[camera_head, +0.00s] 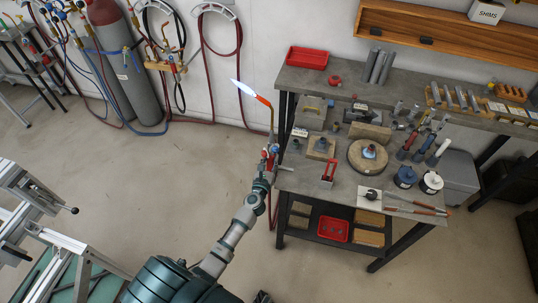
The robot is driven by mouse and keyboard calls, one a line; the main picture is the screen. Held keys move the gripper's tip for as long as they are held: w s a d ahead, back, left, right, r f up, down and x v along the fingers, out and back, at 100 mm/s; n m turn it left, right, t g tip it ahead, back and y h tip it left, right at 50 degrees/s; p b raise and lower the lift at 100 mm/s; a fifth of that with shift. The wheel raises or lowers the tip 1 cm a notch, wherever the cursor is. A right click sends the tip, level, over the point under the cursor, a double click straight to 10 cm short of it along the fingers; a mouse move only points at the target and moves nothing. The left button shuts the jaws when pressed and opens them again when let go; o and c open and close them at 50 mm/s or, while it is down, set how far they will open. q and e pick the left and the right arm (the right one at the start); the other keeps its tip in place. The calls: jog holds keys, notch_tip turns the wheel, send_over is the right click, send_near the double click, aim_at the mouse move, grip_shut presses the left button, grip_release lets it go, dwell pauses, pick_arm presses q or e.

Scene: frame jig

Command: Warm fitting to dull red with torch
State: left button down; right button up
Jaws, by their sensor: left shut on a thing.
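My left gripper (266,176) is shut on a torch (272,128) at the left edge of the workbench. The torch has red and brass parts and a thin neck that rises to an orange tip. A pale blue-white flame (244,88) points up and left from the tip, over open floor and away from the bench items. A small bluish fitting with a reddish spot (369,153) sits on a round tan block (358,165), right of the gripper and apart from the flame. A similar small dark piece (321,144) stands on a square tan block. My right gripper is not in view.
The workbench (300,182) holds a red tray (307,57), a red-handled tool (328,173), two round containers (431,182) and long-handled tongs (415,207). Gas cylinders (137,85) and hoses stand by the wall. A metal frame (75,255) is at lower left. The floor between is clear.

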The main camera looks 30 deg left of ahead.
pick_arm(q)
jog(key=shift+r+p, duration=1.3)
jog(key=shift+r, duration=0.2)
jog(key=shift+p+v, duration=0.4)
jog(key=shift+v, duration=3.6)
